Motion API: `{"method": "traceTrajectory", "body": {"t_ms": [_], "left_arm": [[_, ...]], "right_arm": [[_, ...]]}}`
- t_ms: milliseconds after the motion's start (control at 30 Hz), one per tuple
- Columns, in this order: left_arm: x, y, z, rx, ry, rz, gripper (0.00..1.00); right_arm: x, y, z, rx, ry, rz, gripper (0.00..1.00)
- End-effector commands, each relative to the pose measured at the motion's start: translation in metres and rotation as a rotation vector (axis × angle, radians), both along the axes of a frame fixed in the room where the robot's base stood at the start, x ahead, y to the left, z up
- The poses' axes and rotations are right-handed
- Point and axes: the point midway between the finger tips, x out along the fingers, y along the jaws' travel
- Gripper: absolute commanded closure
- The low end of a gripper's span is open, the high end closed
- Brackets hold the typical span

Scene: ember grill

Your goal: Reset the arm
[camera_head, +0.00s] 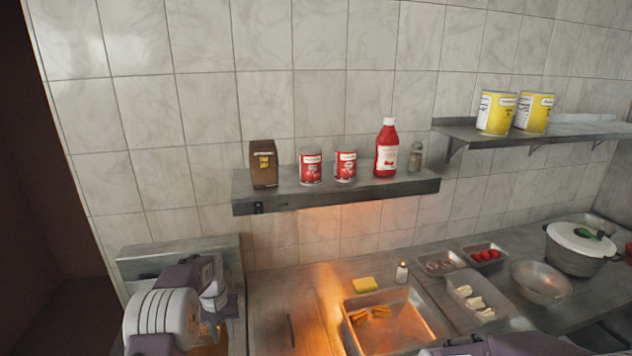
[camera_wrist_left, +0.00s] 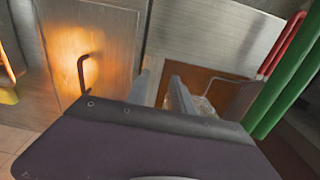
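My left arm (camera_head: 165,308), in white and dark purple, is folded at the lower left of the head view, over the left end of the counter. Its fingers are hard to make out there. In the left wrist view my left gripper (camera_wrist_left: 160,90) shows two grey fingers standing apart with nothing between them. A purple part of my right arm (camera_head: 530,346) shows at the bottom edge of the head view. The right gripper's fingers are out of view.
A wall shelf (camera_head: 340,194) holds a brown box, two red cans and a red bottle. A metal tray (camera_head: 405,345) lies on the counter, near a yellow sponge (camera_head: 365,285). A pot (camera_head: 578,250) stands right. Red and green bars (camera_wrist_left: 285,85) lie right in the wrist view.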

Motion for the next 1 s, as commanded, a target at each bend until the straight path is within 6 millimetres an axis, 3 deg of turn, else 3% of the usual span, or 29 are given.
{"method": "traceTrajectory", "body": {"t_ms": [100, 233, 467, 667, 800, 900, 1000], "left_arm": [[0.010, -0.007, 0.018, 0.008, -0.056, -0.016, 0.72], [0.003, -0.018, 0.033, 0.009, -0.077, -0.036, 0.72], [-0.036, -0.043, 0.048, 0.007, -0.097, -0.080, 0.72], [-0.105, -0.068, 0.037, 0.000, -0.107, -0.132, 0.72], [-0.183, -0.080, 0.007, -0.006, -0.096, -0.172, 0.72], [-0.232, -0.082, -0.015, -0.010, -0.073, -0.184, 0.72], [-0.266, -0.081, -0.033, -0.012, -0.037, -0.188, 0.72]], "right_arm": [[0.000, 0.000, -0.014, 0.000, 0.000, 0.000, 0.64], [0.000, 0.000, -0.025, 0.000, 0.000, 0.000, 0.64], [0.000, 0.000, -0.051, 0.000, 0.000, 0.000, 0.64], [0.000, 0.000, -0.077, 0.000, 0.000, 0.000, 0.64], [0.000, 0.000, -0.094, 0.000, 0.001, 0.000, 0.64], [0.000, 0.000, -0.094, 0.000, 0.000, 0.000, 0.64], [0.000, 0.000, -0.092, 0.000, 0.000, 0.000, 0.64]]}}
